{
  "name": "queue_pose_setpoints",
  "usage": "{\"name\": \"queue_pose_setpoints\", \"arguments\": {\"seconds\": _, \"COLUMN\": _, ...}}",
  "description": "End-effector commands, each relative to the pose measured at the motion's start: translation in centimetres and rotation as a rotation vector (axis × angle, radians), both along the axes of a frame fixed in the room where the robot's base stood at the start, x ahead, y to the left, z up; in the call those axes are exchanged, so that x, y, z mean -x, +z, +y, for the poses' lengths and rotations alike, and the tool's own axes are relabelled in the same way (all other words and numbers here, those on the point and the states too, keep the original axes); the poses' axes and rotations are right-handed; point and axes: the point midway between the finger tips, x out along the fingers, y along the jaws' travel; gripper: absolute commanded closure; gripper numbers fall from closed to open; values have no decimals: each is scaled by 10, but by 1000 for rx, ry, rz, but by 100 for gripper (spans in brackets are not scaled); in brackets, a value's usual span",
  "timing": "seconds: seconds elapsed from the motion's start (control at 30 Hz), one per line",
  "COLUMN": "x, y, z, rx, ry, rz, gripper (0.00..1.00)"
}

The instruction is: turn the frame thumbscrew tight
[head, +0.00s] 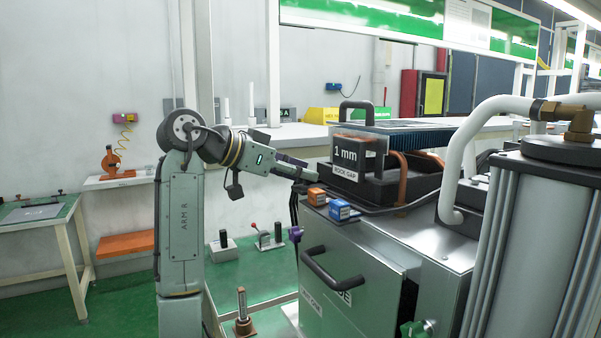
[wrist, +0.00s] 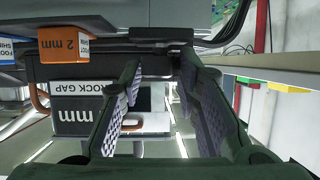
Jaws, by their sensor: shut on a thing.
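My gripper (head: 296,173) is at the left side of the frame in the head view, beside the black block marked 1 mm (head: 345,153). In the wrist view my gripper's two padded fingers (wrist: 160,72) stand apart with a dark part between their tips. I take this dark part as the frame thumbscrew (wrist: 158,64); its shape is mostly hidden by the fingers and shadow. In the head view the thumbscrew is hidden behind the gripper and cannot be made out. The dark frame edge (wrist: 160,34) runs across just beyond the fingertips.
An orange block (head: 317,196) and a blue block (head: 340,210) sit on the machine's near ledge, below my gripper. A black handle (head: 330,272) sticks out from the cabinet front. A white hose (head: 462,160) and a large cylinder (head: 545,240) stand at right.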

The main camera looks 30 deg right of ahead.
Motion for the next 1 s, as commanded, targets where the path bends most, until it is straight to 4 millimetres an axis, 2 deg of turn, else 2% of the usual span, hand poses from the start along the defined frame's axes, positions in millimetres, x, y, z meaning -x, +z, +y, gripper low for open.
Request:
{"name": "queue_pose_setpoints", "arguments": {"seconds": 0.3, "x": -6, "y": 1, "z": -1, "rx": 1, "ry": -261, "rz": 4, "gripper": 98}}
{"name": "queue_pose_setpoints", "arguments": {"seconds": 1.0, "x": -5, "y": -1, "z": -10, "rx": -14, "ry": -560, "rz": 1, "gripper": 98}}
